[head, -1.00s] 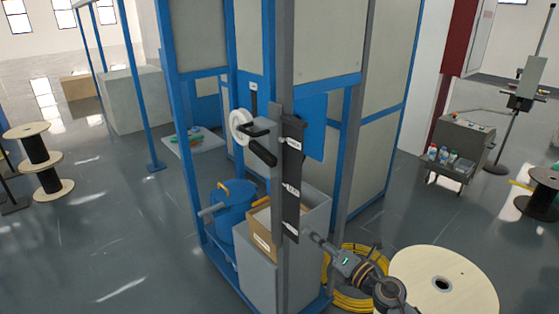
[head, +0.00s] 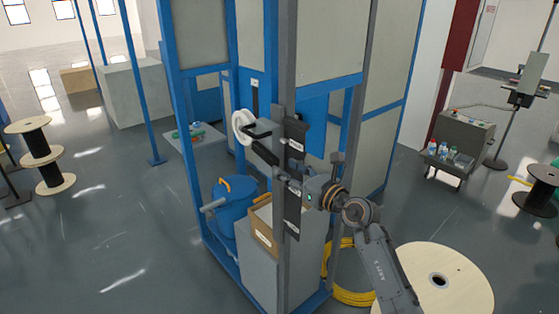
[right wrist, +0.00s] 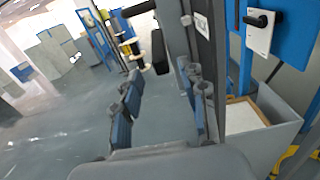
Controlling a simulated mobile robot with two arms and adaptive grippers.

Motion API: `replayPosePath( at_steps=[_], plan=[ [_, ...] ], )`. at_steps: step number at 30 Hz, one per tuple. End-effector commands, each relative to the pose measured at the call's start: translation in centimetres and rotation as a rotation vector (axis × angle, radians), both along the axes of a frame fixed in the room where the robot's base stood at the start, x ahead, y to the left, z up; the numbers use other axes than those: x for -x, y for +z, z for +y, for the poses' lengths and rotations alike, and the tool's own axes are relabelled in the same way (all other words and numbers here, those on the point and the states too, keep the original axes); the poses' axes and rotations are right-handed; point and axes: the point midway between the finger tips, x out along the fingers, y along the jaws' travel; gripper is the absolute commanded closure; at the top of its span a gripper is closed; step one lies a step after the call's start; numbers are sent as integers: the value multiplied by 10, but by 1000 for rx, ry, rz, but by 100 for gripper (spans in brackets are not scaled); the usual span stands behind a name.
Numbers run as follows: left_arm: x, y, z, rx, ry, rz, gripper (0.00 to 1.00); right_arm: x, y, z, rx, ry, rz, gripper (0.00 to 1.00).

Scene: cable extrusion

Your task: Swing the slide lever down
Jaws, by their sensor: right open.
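The slide lever's black handle (head: 265,154) sticks out from the grey post on the blue frame, tilted down to the right in the head view. In the right wrist view a black handle (right wrist: 160,52) shows just beyond and between my fingertips, not touching them. My right gripper (head: 287,180) is in front of the black labelled strip on the post, a little below and right of the handle. In the right wrist view my right gripper (right wrist: 164,84) is open and empty. My left gripper is not in view.
A second black handle (head: 257,133) sits above, by a white reel (head: 242,127). The grey post (head: 283,270) stands close to my gripper. A large pale spool (head: 462,285) is at the lower right.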

Motion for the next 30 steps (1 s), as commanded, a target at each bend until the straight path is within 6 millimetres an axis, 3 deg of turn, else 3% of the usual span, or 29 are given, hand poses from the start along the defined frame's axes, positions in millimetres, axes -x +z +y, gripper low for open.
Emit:
replayPosePath(
  at_steps=[9, 20, 26, 30],
  plan=[
    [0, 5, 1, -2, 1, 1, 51, -28, 0, 21, -2, 1, 1, 58],
    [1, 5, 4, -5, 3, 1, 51, -31, -1, 23, -2, 1, 1, 58],
    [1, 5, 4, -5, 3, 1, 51, -30, -1, 23, -2, 1, 1, 98],
    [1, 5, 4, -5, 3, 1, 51, -30, -1, 23, -2, 0, 1, 100]
  ],
)
